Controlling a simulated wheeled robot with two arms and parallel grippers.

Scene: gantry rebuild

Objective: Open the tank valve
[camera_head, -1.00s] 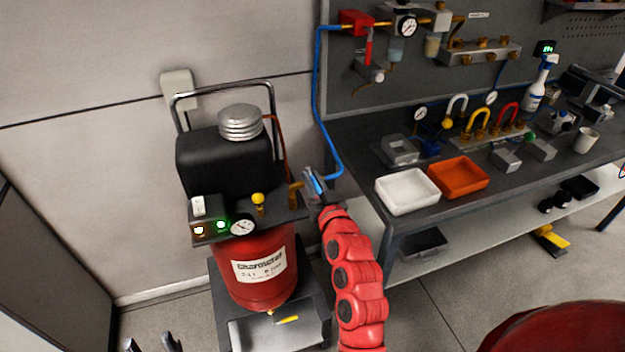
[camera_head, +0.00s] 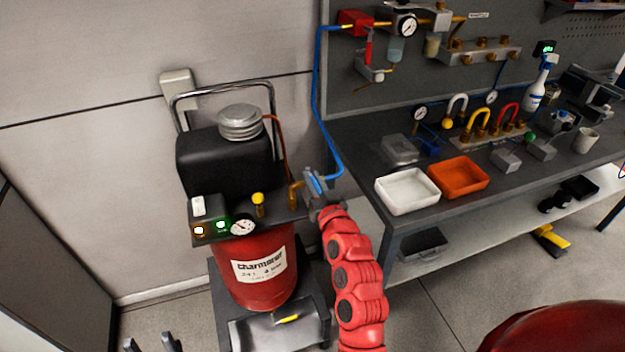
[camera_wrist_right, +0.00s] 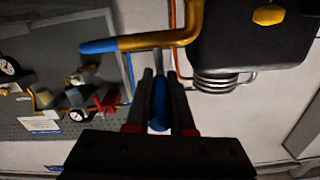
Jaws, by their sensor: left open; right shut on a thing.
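My left gripper (camera_head: 151,343) is open and empty at the bottom edge, mostly cut off.
A gauge (camera_head: 242,227), a yellow knob (camera_head: 258,198) and a switch box with lit indicators (camera_head: 208,218) sit on the compressor. The blue hose rises to the wall panel. The workbench (camera_head: 350,150) on the right holds a white tray (camera_head: 407,192) and an orange tray (camera_head: 459,176).

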